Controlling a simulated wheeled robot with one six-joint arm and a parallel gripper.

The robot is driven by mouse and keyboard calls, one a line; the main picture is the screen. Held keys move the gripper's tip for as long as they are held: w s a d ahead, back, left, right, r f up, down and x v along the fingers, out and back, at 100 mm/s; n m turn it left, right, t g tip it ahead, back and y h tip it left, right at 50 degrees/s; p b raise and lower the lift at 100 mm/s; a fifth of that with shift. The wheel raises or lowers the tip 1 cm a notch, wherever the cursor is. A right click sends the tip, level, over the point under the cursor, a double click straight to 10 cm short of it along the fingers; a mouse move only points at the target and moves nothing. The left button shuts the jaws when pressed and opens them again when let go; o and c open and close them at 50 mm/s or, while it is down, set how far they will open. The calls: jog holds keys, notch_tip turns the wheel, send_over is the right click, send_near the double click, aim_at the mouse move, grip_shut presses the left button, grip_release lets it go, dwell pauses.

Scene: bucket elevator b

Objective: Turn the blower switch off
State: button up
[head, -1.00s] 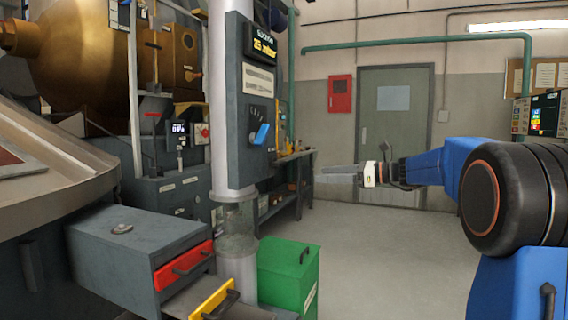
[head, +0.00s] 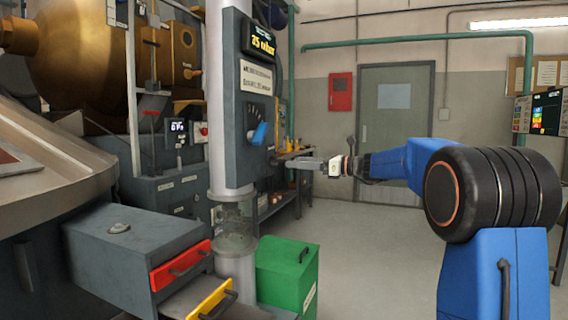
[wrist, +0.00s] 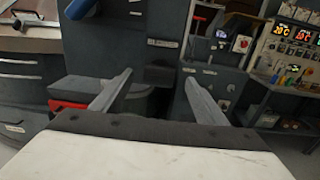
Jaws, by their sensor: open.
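A blue lever switch (head: 260,133) sits on a dark grey panel (head: 255,165) fixed to a pale vertical column. It points up and to the right on a dial with small marks; I cannot read its label or confirm it is the blower switch. A blue handle (wrist: 80,9) at the upper left of the wrist view seems to be the same lever. My gripper (head: 274,161) points left, its fingers in front of or beside the panel's lower right edge, below the lever. In the wrist view the fingers (wrist: 158,78) are spread apart with nothing between them.
A green bin (head: 287,272) stands at the column's foot. A grey box with a red-fronted drawer (head: 182,266) and a yellow-fronted drawer (head: 211,299) is left of it. A workbench (head: 285,195) stands behind. Open floor lies to the right, before the door (head: 394,120).

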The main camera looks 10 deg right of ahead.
aim_at(282, 161)
jog(key=shift+x, duration=3.1)
jog(key=c, duration=1.1)
